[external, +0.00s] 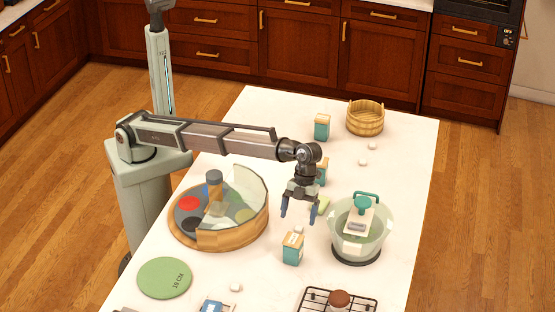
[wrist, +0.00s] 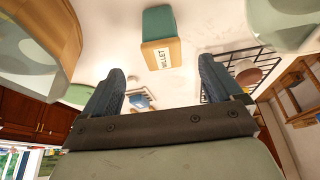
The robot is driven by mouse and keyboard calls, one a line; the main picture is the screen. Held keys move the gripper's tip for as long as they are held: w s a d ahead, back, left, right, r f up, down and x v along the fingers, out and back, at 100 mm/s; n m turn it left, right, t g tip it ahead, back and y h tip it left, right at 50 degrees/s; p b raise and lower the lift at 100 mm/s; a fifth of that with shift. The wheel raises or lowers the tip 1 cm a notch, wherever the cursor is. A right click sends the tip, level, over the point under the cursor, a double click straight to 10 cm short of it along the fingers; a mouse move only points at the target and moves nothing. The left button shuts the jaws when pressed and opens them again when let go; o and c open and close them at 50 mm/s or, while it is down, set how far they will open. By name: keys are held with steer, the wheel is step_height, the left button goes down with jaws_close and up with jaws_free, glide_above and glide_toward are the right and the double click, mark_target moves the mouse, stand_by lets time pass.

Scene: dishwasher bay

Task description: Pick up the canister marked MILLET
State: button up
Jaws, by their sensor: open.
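The canister marked MILLET (wrist: 160,54) shows in the wrist view, teal with a tan band and a white label, at the top middle between and beyond the fingers. In the external view, a teal and tan canister (external: 292,250) stands on the white counter just below and in front of my gripper; it appears to be the same one, though its label is too small to read there. My gripper (external: 299,215) is open and empty, pointing down above the counter. Its two blue fingers (wrist: 161,70) are apart in the wrist view and touch nothing.
Similar canisters stand farther back (external: 322,127) and partly behind my wrist (external: 322,168). A clear bowl (external: 345,240) is on the right, a round wooden container (external: 240,238) on the left. A wire rack (external: 312,296), green disc (external: 164,278) and wooden basket (external: 365,122) also lie around.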

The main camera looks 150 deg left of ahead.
mark_target(293, 247)
steer(key=x, duration=1.2)
steer(key=shift+w+f, duration=0.2)
steer(key=shift+c, duration=0.4)
steer(key=c, duration=1.1)
steer(key=shift+c, duration=0.2)
